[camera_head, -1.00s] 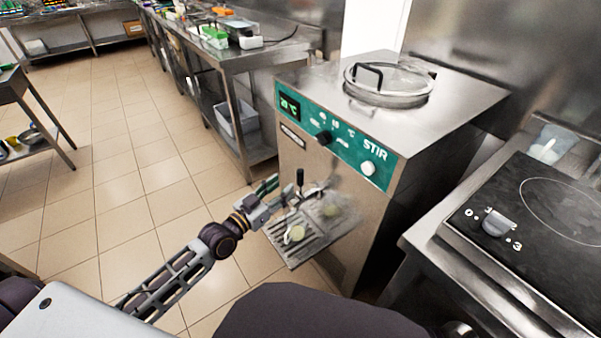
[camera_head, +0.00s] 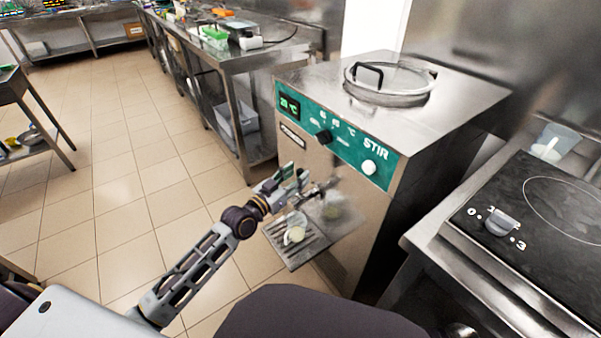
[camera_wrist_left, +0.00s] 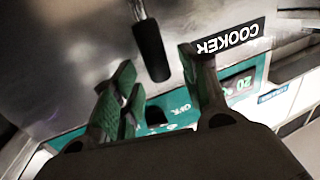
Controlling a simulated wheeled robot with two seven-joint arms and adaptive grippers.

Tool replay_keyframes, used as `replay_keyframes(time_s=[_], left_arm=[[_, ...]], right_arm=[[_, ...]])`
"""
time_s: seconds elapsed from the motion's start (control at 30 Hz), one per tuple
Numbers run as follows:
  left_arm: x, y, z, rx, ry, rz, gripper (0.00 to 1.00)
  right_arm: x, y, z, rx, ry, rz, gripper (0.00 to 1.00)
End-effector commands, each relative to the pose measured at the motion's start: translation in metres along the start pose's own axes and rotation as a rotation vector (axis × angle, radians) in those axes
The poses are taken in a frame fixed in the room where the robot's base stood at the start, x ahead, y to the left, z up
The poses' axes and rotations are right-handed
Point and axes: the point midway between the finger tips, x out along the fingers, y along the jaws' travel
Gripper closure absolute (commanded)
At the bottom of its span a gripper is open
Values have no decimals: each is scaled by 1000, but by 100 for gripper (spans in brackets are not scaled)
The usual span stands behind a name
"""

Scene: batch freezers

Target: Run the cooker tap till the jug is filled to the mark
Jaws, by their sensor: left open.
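The cooker (camera_head: 345,215) is a steel cabinet with a green control panel. Its tap (camera_head: 318,190) sticks out of the front above a slotted drip tray (camera_head: 283,257). A small clear jug (camera_head: 295,231) with pale contents stands on the tray below the tap; its mark and exact level are too small to read. My left gripper (camera_head: 292,178) is open beside the tap, its fingers covering the tap's lever in the head view. In the left wrist view the black lever (camera_wrist_left: 151,50) shows between the spread fingers (camera_wrist_left: 157,66), not clamped. My right gripper is out of view.
A hob (camera_head: 540,215) with a knob stands at the right, a clear container (camera_head: 556,140) behind it. A steel bench (camera_head: 265,55) with goods runs behind the cooker. The tiled floor (camera_head: 110,190) at left is clear.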

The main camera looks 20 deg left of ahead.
Motion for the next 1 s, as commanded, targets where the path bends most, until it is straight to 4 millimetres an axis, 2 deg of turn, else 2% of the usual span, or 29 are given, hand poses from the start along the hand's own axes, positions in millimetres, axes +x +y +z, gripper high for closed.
replay_keyframes(time_s=[0.33,0.77,0.87,1.0], left_arm=[[22,0,1,0,0,-1,56],[27,0,0,0,0,0,56],[27,0,0,0,0,0,65],[27,0,0,0,0,0,83]], right_arm=[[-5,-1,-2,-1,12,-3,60],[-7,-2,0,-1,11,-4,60],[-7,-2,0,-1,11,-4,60],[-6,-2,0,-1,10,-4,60]])
